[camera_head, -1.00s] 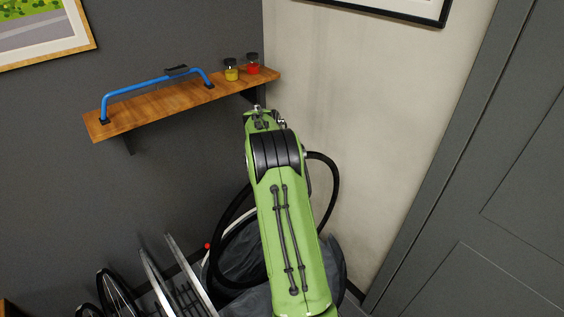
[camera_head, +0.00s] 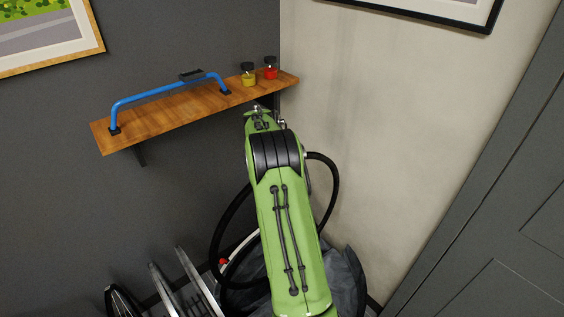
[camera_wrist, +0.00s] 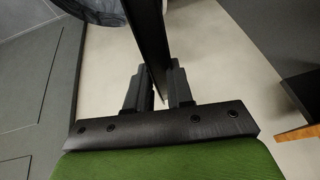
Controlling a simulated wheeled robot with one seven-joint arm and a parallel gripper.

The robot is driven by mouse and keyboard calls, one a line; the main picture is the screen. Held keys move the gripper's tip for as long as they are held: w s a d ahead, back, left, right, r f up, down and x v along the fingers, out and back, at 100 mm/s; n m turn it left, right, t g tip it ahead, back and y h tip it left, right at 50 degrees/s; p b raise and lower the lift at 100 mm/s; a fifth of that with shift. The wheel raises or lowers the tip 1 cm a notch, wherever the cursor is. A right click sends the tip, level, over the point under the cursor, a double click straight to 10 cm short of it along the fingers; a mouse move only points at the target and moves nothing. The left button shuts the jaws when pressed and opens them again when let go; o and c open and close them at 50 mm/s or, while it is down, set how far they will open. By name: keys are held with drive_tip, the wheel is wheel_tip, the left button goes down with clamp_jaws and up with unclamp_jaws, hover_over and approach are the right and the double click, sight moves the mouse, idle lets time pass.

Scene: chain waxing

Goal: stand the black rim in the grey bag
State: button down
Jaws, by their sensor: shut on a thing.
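In the wrist view my gripper (camera_wrist: 158,90) is shut on a dark band (camera_wrist: 148,35), which I take for the black rim. It runs upward out of the picture between the fingers. In the head view my green arm hides the gripper. Black curves (camera_head: 334,185) show on both sides of the arm; I cannot tell whether they are the rim or a hose of mine. The grey bag (camera_head: 346,285) stands low in the corner, partly hidden behind my arm. Its inside is not clearly visible.
Several wheels (camera_head: 190,285) stand at lower left, close to the bag. A wooden shelf (camera_head: 165,110) on the dark wall carries a blue bar (camera_head: 160,88), a yellow jar (camera_head: 248,76) and a red jar (camera_head: 270,70). A grey door (camera_head: 480,210) is at right.

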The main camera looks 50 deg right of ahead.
drive_tip(key=shift+s+f, duration=0.15)
drive_tip(key=shift+f, duration=0.1)
drive_tip(key=shift+f+b, duration=0.35)
drive_tip(key=shift+b, duration=0.2)
wheel_tip(320, 180, down, 42)
drive_tip(key=b, duration=2.9)
drive_tip(key=shift+r, duration=0.25)
drive_tip(key=shift+f+b, duration=0.1)
drive_tip(key=shift+b, duration=0.2)
drive_tip(key=shift+f, duration=0.2)
drive_tip(key=shift+w, duration=0.2)
